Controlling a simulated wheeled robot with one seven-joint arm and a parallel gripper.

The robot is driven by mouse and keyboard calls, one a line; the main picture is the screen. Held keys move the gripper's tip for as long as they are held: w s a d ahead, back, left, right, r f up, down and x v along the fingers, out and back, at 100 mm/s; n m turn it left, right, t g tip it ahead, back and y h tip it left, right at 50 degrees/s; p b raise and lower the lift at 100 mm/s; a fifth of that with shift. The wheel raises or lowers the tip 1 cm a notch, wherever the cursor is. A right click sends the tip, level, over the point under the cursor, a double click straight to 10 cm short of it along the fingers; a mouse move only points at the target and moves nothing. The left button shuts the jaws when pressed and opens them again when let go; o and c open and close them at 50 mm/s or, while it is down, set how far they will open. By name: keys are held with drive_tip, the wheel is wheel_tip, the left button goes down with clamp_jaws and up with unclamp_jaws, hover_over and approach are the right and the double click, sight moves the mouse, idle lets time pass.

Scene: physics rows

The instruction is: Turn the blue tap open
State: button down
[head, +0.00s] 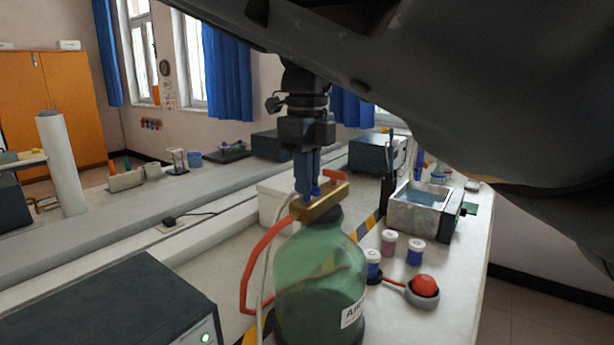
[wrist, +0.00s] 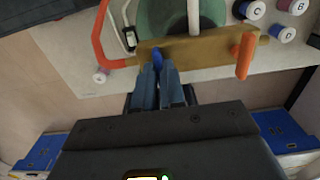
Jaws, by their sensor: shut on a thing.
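The blue tap (head: 314,191) sits on a brass bar (head: 322,207) on top of a green bottle (head: 318,265). In the wrist view the blue tap (wrist: 157,59) shows as a small blue piece at the fingertips, mostly hidden between them. My gripper (head: 307,183) points down at the tap and is shut on it; its two blue-grey fingers (wrist: 158,72) are close together in the wrist view. How the tap's handle is turned is hard to tell. An orange tap (head: 336,177) is on the same bar, to the right, apart from my fingers (wrist: 245,57).
A red hose (head: 255,255) and a pale tube run down beside the bottle. Small lidded jars (head: 389,242) and a red bulb (head: 424,286) stand to the right. A metal water bath (head: 418,208) is behind them. A dark box (head: 130,305) is at front left.

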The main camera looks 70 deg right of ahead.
drive_tip(key=shift+n+p, duration=0.35)
drive_tip(key=shift+n, duration=0.05)
drive_tip(key=n+p, duration=0.2)
drive_tip(key=shift+s+r+n, duration=0.1)
drive_tip(key=shift+r+n, duration=0.05)
drive_tip(key=shift+n, duration=0.15)
drive_tip(key=n+p, duration=0.2)
drive_tip(key=n, duration=0.2)
drive_tip(key=shift+n, duration=0.3)
drive_tip(key=n, duration=0.5)
drive_tip(key=shift+f+p, duration=0.2)
drive_tip(key=shift+p, duration=0.2)
drive_tip(key=shift+n, duration=2.5)
drive_tip(key=c, duration=1.2)
unclamp_jaws()
